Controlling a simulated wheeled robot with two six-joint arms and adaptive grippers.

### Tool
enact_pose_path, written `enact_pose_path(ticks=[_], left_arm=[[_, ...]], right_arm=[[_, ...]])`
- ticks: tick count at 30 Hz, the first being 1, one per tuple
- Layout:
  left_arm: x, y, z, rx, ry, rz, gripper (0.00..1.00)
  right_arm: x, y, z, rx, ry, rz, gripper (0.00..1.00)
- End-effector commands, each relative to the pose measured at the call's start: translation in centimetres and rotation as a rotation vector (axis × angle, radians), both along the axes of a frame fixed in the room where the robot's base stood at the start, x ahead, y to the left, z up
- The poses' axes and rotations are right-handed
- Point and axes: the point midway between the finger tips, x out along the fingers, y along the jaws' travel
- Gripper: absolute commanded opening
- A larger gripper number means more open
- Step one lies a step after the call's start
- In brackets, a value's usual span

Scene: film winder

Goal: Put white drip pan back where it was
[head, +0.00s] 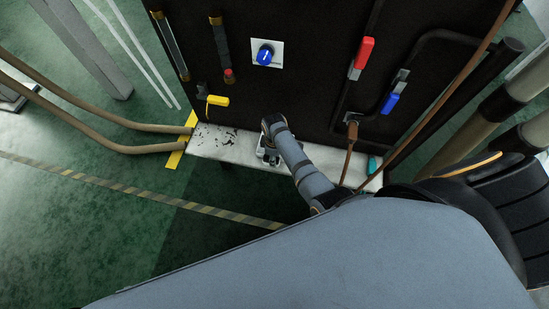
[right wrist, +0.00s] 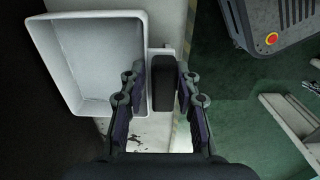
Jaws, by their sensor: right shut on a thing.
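The white drip pan (right wrist: 97,62) fills the upper left of the right wrist view as an empty, open rectangular tray. A dark handle (right wrist: 164,85) stands at its right side. My right gripper (right wrist: 163,88) is shut on this handle, with a finger on each side. In the head view my right gripper (head: 269,148) is over the white ledge at the foot of the black panel, and the pan is mostly hidden there by my arm. Whether the pan touches the ledge is unclear. My left gripper is not in view.
The white ledge (head: 225,143) has dark specks on its left part. The black panel (head: 300,80) carries a blue knob (head: 265,55), a yellow lever (head: 217,100), a red handle (head: 362,52) and a blue handle (head: 390,102). Brown hoses (head: 90,118) run at left. Green floor lies in front.

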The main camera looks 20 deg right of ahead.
Motion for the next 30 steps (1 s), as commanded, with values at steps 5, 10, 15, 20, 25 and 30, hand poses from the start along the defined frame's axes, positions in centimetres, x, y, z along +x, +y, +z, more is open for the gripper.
enact_pose_path(ticks=[5,10,15,20,25,30], left_arm=[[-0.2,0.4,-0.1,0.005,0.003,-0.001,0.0],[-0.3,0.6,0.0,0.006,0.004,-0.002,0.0],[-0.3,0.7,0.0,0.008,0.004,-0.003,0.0],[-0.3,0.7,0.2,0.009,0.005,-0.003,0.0],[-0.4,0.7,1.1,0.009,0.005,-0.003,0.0],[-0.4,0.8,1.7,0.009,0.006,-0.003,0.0]], right_arm=[[0.0,0.0,-0.4,0.0,0.0,0.0,0.0],[0.0,0.0,-0.3,0.0,0.0,0.0,0.54],[0.0,0.0,-0.3,0.0,0.0,0.0,0.54],[0.0,0.0,0.1,0.0,-0.001,0.0,0.54],[0.1,0.0,3.2,0.0,-0.004,-0.001,0.54],[0.1,0.1,7.4,0.001,-0.004,0.0,0.54]])
